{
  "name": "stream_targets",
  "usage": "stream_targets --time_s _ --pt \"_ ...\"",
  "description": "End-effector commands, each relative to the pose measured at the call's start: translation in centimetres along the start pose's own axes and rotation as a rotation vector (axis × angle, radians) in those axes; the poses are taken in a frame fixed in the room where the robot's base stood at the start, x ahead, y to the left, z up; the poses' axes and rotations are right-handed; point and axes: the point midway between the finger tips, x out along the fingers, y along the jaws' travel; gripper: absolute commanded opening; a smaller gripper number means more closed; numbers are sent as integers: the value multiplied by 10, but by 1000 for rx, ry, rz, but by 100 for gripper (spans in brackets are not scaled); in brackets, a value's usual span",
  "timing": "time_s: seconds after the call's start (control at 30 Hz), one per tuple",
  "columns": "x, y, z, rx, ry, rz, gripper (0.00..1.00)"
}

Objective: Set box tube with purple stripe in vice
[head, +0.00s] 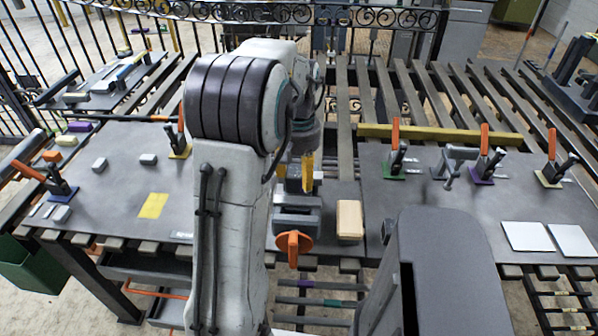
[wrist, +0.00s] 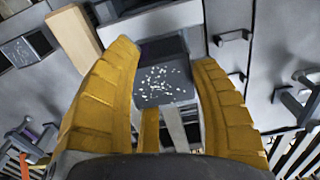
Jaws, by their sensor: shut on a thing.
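The vice (head: 297,217) stands at the middle of the bench with its orange handle (head: 293,245) toward me. My gripper (head: 307,172) points down just above it. My arm hides part of the bench.
A beige block (head: 350,220) stands right of the vice. Toggle clamps with orange handles (head: 396,150) stand on the right panel, with two white plates (head: 526,236). A yellow bar (head: 440,133) lies behind. The left panel holds small grey blocks (head: 148,159) and a yellow patch (head: 153,205).

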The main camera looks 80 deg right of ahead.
Motion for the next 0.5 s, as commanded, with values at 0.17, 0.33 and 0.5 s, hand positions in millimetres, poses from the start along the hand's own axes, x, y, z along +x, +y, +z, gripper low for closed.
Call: stream_targets --time_s 0.17,0.33,0.5 --pt "3 0 0 0 1 0 20" --pt "5 0 0 0 1 0 20" --pt "7 0 0 0 1 0 20"
